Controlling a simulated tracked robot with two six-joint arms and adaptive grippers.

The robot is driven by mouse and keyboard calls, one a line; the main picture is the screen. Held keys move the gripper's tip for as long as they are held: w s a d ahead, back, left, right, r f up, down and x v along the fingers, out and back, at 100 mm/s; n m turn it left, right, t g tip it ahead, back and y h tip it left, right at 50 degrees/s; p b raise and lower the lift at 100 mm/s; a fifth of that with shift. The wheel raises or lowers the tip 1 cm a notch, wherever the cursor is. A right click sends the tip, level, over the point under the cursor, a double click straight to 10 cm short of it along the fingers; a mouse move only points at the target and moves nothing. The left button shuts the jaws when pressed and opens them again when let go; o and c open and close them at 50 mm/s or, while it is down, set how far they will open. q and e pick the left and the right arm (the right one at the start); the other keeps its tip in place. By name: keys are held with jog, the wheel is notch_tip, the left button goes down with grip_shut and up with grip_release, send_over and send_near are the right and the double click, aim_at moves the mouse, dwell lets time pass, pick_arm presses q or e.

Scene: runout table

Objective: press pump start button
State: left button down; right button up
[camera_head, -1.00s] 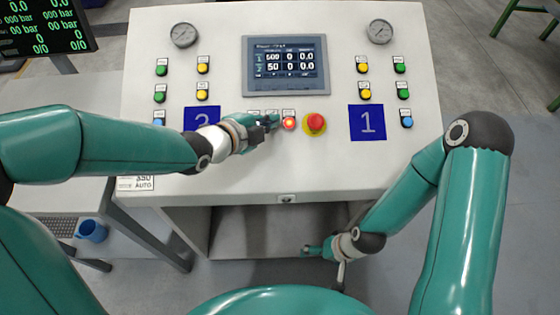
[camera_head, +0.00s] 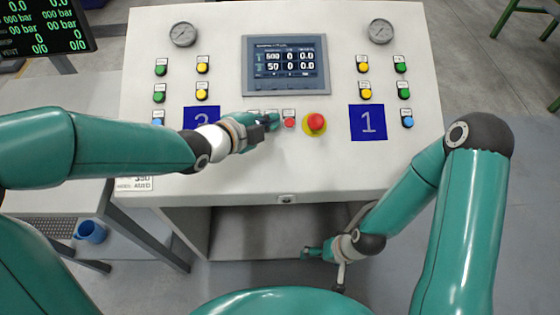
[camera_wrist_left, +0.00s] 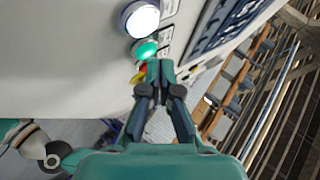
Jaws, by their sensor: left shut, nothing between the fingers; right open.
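The control console (camera_head: 250,180) has a row of small buttons below its screen; their labels are too small to read. A small red button (camera_head: 289,122) shows unlit just right of my left gripper (camera_head: 272,121), which is shut and empty, close over the panel. It hides part of the row. In the left wrist view, the shut fingertips (camera_wrist_left: 160,66) appear beside a green button (camera_wrist_left: 145,49), with a bright white button (camera_wrist_left: 139,18) beyond it. I cannot tell whether they touch anything. My right gripper (camera_head: 308,252) is open and empty, low in front of the console.
A red mushroom button on a yellow base (camera_head: 315,122) stands close right of the small red button. The screen (camera_head: 286,65), two gauges (camera_head: 183,34) and coloured buttons on both sides fill the panel. A blue cup (camera_head: 91,231) is at lower left.

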pick_arm(q)
jog(key=shift+s+r, duration=0.2)
jog(key=shift+r, duration=0.25)
notch_tip(320, 180, up, 6)
jog(key=s+p, duration=0.1)
jog(key=s, duration=0.1)
jog(key=shift+s+f, duration=0.25)
jog(key=shift+s, duration=0.05)
dwell(2.7)
